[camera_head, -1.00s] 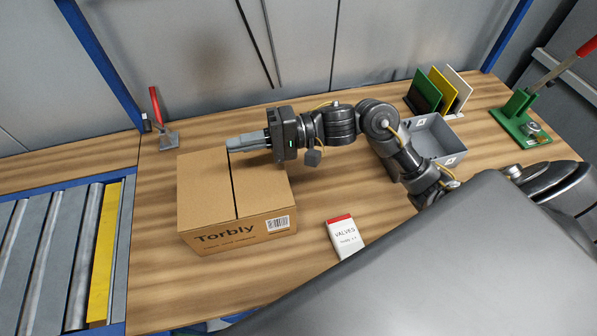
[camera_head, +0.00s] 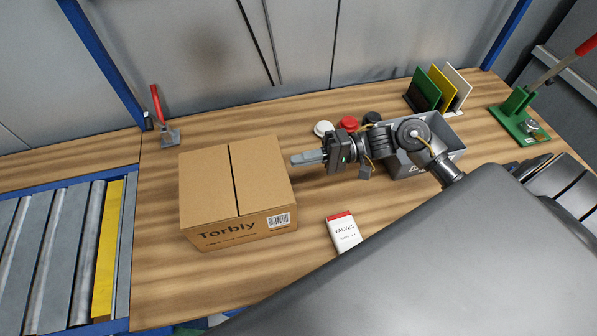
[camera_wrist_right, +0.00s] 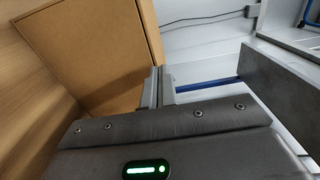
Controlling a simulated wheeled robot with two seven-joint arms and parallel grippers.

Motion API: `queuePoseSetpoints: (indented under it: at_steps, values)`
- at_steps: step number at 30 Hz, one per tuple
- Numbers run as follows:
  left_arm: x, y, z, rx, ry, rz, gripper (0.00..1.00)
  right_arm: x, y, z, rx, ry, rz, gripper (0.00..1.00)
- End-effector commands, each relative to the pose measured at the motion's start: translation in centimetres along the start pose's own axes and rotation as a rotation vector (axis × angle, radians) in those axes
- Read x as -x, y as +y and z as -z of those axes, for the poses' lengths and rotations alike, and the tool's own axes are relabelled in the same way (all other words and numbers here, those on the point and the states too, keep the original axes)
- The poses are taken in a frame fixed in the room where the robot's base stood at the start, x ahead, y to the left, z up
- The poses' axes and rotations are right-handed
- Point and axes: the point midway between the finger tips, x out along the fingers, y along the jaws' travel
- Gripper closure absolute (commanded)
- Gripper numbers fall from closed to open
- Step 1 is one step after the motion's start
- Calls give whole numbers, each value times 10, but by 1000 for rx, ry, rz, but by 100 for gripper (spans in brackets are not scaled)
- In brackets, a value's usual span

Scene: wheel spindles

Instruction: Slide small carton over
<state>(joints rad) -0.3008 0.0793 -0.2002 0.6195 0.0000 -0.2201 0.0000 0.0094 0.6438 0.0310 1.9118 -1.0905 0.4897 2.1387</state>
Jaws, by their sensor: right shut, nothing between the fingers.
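A closed brown carton marked Torbly (camera_head: 212,185) stands upright on the wooden bench in the head view. It also fills the upper left of the right wrist view (camera_wrist_right: 90,50). My right gripper (camera_head: 294,160) is shut and empty, with its fingertips pointing left just beside the carton's right side. I cannot tell whether they touch it. In the right wrist view the closed fingers (camera_wrist_right: 158,78) are near the carton's edge. A small white and red carton marked Valves (camera_head: 343,235) lies on the bench near the front, apart from the gripper. My left gripper is not in view.
A roller conveyor (camera_head: 55,250) with a yellow strip adjoins the bench on the left. A red-handled tool (camera_head: 168,135) stands behind the carton. White (camera_head: 322,128), red and black round pieces and a grey bin (camera_head: 445,150) are at the back right. Bench left of the carton is clear.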

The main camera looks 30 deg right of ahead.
Motion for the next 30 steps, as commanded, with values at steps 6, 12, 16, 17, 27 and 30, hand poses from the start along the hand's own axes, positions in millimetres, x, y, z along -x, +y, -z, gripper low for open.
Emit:
queuePoseSetpoints:
  at_steps: [6,12,16,17,27,30]
  values:
    - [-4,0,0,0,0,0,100,0,39,0,-3,0,0,100]
    - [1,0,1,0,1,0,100,-5,50,0,0,0,1,100]
    - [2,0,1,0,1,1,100,-10,51,0,0,0,-1,100]
    - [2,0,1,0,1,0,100,-10,51,0,0,0,-1,100]
    - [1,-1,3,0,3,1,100,-12,52,2,1,1,-1,100]
    - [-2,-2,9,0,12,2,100,-19,53,13,1,6,2,100]
